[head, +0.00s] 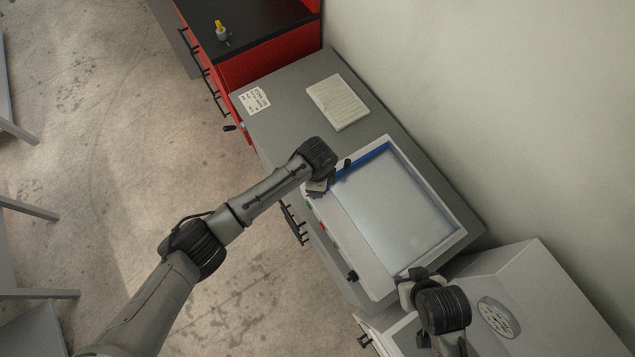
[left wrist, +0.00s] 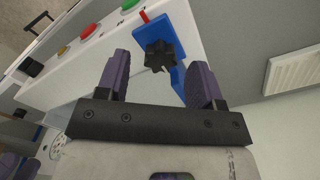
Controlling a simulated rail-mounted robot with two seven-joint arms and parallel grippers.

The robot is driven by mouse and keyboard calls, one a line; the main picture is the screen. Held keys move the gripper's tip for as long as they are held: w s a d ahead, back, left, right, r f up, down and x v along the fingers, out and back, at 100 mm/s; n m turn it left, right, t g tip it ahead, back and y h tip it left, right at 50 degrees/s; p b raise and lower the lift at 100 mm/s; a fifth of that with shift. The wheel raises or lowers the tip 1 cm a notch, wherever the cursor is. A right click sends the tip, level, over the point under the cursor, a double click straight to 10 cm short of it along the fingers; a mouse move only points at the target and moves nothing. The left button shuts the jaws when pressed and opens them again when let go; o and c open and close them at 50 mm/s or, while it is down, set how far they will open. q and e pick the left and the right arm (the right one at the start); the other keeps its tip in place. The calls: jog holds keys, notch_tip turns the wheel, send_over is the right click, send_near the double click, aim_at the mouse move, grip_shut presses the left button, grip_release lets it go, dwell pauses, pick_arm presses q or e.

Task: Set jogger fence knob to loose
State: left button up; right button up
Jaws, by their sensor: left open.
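The jogger fence knob (left wrist: 160,55) is a black, lobed knob on a blue bracket (left wrist: 150,30) in the left wrist view. A small red pointer (left wrist: 144,17) shows beside it. My left gripper (left wrist: 158,65) is open, with its two purple fingers on either side of the knob; I cannot tell whether they touch it. In the head view my left gripper (head: 318,187) is at the near-left corner of the machine, by the blue fence (head: 365,160), and the knob is not clear there. My right gripper (head: 408,287) is at the machine's lower right; its jaws are unclear.
The white machine tray (head: 400,210) is empty. Green (left wrist: 121,4), red (left wrist: 92,31) and yellow (left wrist: 61,51) buttons line its front panel. A ribbed white block (head: 338,102) and a printed card (head: 254,100) lie on the grey counter (head: 290,85). A wall stands behind.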

pick_arm(q)
jog(key=shift+f, duration=0.75)
jog(key=shift+c, duration=0.2)
